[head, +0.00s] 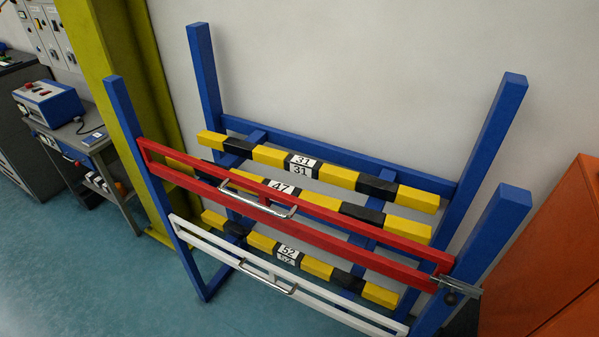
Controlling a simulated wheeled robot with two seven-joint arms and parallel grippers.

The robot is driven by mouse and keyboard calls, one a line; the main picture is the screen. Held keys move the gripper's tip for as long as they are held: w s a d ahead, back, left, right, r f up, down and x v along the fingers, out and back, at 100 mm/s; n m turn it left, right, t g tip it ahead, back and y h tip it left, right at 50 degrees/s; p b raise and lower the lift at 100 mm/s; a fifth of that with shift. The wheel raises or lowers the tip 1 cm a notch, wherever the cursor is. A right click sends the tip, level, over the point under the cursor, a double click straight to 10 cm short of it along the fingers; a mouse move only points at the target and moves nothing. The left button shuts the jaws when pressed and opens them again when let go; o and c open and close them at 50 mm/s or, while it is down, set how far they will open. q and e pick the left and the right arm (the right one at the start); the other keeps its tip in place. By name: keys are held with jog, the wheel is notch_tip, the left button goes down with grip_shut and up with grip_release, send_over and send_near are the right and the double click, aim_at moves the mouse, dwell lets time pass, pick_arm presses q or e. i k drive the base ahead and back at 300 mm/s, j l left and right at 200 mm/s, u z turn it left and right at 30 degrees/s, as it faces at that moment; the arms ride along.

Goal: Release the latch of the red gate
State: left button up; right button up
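The red gate (330,241) is a long red frame across the front of a blue rack. It spans from the left front post to the right front post, and looks closed. A silver handle (258,200) sits near its middle. A metal latch (455,286) with a dark knob is at its right end, against the right front post (490,235). The exact position of the latch bolt is too small to tell. Neither of my grippers is in view.
A white gate (330,307) with its own silver handle (268,279) hangs below the red one. Yellow-black bars (270,155) with number labels lie behind. An orange cabinet (555,255) stands close right of the latch. A workbench (85,145) is at left. The floor at front left is clear.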

aim_at(450, 300)
jog(key=z, duration=1.3)
